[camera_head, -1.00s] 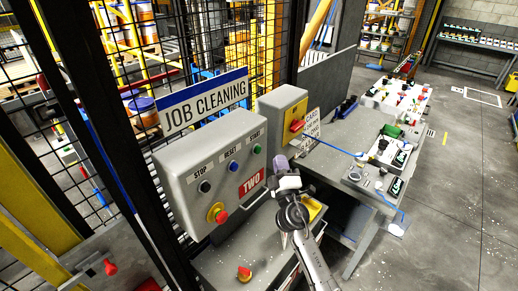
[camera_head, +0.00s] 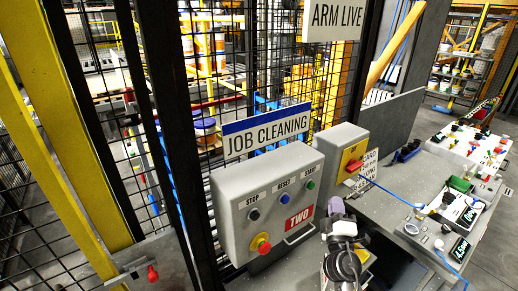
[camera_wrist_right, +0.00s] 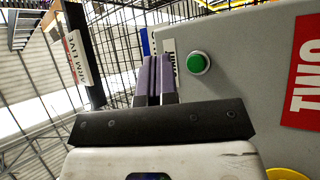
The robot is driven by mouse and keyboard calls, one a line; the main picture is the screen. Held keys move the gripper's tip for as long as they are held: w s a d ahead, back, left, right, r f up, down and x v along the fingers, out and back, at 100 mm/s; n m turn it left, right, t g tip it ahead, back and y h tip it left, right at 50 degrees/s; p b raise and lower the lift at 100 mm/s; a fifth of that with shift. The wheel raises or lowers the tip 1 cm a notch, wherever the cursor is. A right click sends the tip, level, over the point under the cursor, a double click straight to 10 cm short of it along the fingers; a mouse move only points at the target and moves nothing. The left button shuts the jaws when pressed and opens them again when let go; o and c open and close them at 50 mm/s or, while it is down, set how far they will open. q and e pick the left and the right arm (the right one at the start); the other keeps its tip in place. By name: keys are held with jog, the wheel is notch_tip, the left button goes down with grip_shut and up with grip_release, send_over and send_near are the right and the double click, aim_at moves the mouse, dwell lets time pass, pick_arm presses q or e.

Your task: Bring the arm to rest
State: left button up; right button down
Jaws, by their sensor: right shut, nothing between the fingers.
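My right gripper (camera_head: 336,207) is in the lower middle of the head view, in front of the grey control box (camera_head: 262,192). In the right wrist view its two purple-grey fingers (camera_wrist_right: 154,80) are together with nothing between them. They point up beside the green START button (camera_wrist_right: 198,63); whether they touch the box cannot be told. My left gripper is not in view.
A JOB CLEANING sign (camera_head: 267,134) stands above the box, before a black mesh fence. A grey box with a red switch (camera_head: 353,165) is to the right. The workbench (camera_head: 398,198) holds several devices. A yellow post (camera_head: 75,140) is at left.

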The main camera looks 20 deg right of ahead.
jog(key=s+d+f+m+g+h, duration=0.3)
jog(key=s+d+m+g+h, duration=0.15)
jog(key=m+g, duration=0.5)
jog(key=s+a+f+n+g+y, duration=0.1)
jog(key=s+a+f+g+y, duration=0.1)
jog(key=s+a+f+y, duration=0.65)
jog(key=s+a+f+g+y, duration=0.1)
jog(key=s+a+f+y, duration=0.3)
jog(key=s+a, duration=0.55)
jog(key=s+a+f+n+g+y, duration=0.1)
jog(key=s+a+f+g, duration=0.1)
jog(key=s+f, duration=0.45)
jog(key=s+a+f+g+y, duration=0.1)
jog(key=s+a+f+g, duration=0.15)
jog(key=s, duration=0.65)
notch_tip(320, 180, up, 16)
jog(key=p, duration=1.7)
jog(key=shift+s+d+r+p, duration=0.15)
jog(key=shift+s+r+p, duration=0.05)
jog(key=shift+p, duration=0.1)
